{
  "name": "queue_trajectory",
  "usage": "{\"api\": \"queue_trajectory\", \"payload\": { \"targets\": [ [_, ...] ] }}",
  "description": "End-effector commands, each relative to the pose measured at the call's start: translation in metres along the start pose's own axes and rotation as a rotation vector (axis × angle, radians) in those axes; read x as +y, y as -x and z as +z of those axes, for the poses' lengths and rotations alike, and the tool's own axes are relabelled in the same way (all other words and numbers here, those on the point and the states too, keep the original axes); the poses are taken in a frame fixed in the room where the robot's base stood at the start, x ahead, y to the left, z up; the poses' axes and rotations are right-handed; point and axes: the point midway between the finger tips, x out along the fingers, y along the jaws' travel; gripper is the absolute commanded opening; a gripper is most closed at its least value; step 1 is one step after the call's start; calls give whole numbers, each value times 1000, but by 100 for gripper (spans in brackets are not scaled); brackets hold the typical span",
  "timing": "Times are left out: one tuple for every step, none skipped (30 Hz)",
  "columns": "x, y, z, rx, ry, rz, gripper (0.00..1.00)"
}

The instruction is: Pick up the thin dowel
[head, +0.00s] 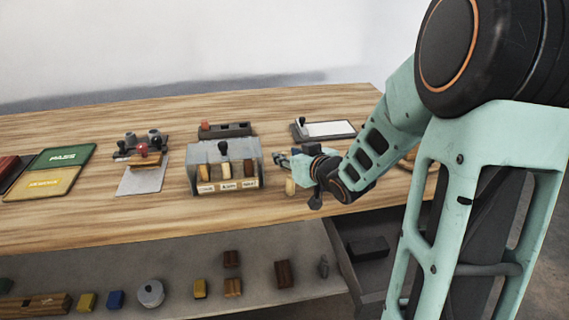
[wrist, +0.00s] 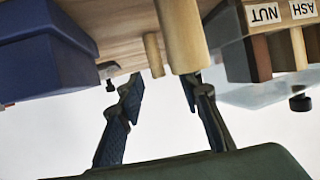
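In the wrist view, a thin light-wood dowel (wrist: 153,55) stands beside a thicker light-wood dowel (wrist: 181,36). My gripper (wrist: 162,88) is open, with its two fingers spread apart and the ends of both dowels between them in the picture. The thick dowel is near the right fingertip; I cannot tell whether it touches. In the head view, my gripper (head: 280,158) is low over the table, right of the labelled rack. A pale wooden piece (head: 290,187) stands just in front of it; the thin dowel cannot be made out there.
The grey rack (head: 207,154) with labelled wood pieces stands close left of my gripper. In the wrist view, a dark blue box (wrist: 45,50) is at the left. A framed white panel (head: 328,129) lies behind. An open drawer (head: 345,258) is below the table edge.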

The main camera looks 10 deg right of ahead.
Motion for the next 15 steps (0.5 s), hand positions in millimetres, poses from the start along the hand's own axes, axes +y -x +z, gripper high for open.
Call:
{"api": "queue_trajectory", "payload": {
  "targets": [
    [1, -10, 2, 0, -1, -2, 32],
    [1, -14, 2, 0, 0, -3, 32],
    [1, -19, 2, 0, 1, -3, 32],
    [1, -22, 2, 0, 1, -3, 32],
    [1, -25, 2, 0, 1, -2, 32],
    [1, -27, 1, 0, 1, -2, 32],
    [1, -28, 1, 0, 1, -2, 32],
    [1, -29, 0, 0, 1, -2, 32],
    [1, -29, 0, 0, 1, -1, 32],
    [1, -29, 0, 0, 1, -1, 32],
    [1, -29, 0, 0, 1, -1, 32],
    [1, -29, 0, 0, 1, -1, 32],
    [1, -29, 0, 0, 1, -1, 32],
    [1, -29, 0, 0, 1, -1, 32],
    [1, -29, 0, 0, 1, -1, 28]
  ]
}}
